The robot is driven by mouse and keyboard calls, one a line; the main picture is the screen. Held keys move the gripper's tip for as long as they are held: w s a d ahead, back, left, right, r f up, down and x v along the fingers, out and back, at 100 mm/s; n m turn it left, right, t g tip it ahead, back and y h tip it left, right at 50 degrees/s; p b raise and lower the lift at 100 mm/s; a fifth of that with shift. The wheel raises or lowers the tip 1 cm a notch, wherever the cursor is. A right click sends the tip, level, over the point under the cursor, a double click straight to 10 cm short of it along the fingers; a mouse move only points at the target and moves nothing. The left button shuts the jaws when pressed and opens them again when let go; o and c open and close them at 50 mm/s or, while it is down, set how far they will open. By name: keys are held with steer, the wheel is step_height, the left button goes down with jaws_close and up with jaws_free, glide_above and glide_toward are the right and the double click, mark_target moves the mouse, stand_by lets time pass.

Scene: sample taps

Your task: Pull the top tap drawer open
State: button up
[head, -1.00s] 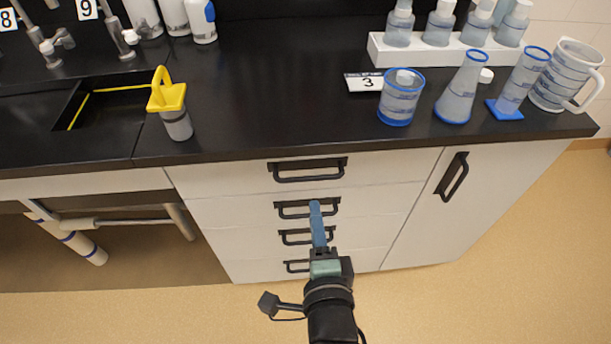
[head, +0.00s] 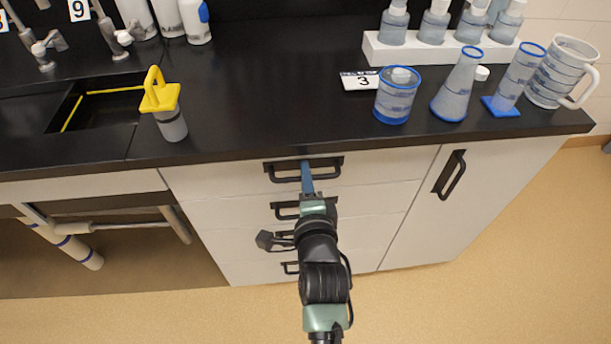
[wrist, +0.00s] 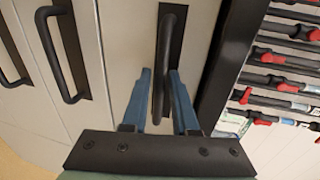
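The top drawer (head: 215,180) is a pale front just under the black countertop and looks closed. Its black bar handle (head: 327,177) also shows in the wrist view (wrist: 174,30). My gripper (head: 305,165) has its blue fingertips at this handle in the head view. In the wrist view my gripper (wrist: 161,76) is open, with one blue finger on each side of the handle bar. Gaps seem to remain beside the bar; I cannot tell whether either finger touches it. My fingers cover part of the handle in the head view.
Lower drawer handles (head: 284,210) lie below, partly behind my arm. A cupboard door with a slanted handle (head: 450,174) is to the right. The countertop (head: 270,90) holds a yellow-topped container (head: 170,122), a blue-rimmed beaker (head: 397,97) and a flask (head: 456,90).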

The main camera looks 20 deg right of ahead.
jaws_close()
stand_by(1.4)
